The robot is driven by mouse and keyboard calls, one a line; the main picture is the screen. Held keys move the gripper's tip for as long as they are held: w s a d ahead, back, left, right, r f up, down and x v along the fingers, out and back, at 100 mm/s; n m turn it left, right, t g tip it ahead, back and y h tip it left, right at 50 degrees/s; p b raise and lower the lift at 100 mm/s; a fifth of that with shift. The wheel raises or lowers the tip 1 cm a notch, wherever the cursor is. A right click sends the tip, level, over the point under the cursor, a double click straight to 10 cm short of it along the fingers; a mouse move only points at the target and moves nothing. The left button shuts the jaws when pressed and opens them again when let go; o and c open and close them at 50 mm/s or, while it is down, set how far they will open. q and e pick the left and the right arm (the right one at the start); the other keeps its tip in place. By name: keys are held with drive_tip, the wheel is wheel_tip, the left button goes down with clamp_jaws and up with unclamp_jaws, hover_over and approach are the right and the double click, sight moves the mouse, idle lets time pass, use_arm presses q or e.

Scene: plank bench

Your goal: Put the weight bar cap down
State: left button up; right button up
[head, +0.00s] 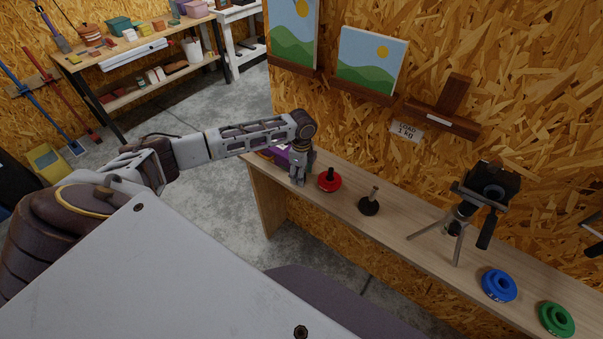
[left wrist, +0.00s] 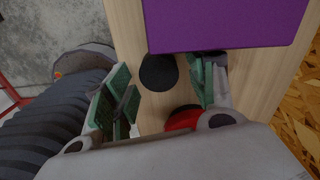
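My left gripper (head: 299,180) points down at the bench, just left of the red weight (head: 329,180). In the left wrist view the green-padded fingers of this gripper (left wrist: 165,88) are apart with nothing between the pads. A flat black disc (left wrist: 158,72), which looks like the weight bar cap, lies on the bench beyond the fingertips, near the purple box. I cannot make it out in the head view, behind the gripper. The red weight (left wrist: 183,118) shows partly under the gripper body. A black base with an upright bar (head: 369,205) stands farther right. My right gripper is not in view.
The purple box (left wrist: 225,25) stands close beyond the fingers, at the bench's left end. A camera on a tripod (head: 485,190), a blue weight (head: 499,286) and a green weight (head: 556,319) stand to the right. A wall (head: 365,130) with pictures borders the bench.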

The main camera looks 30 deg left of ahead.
use_arm(q)
drive_tip(key=shift+r, duration=0.1)
wheel_tip(320, 180, up, 12)
drive_tip(key=b, duration=0.1)
idle(0.9)
drive_tip(key=shift+s, duration=0.1)
idle(0.7)
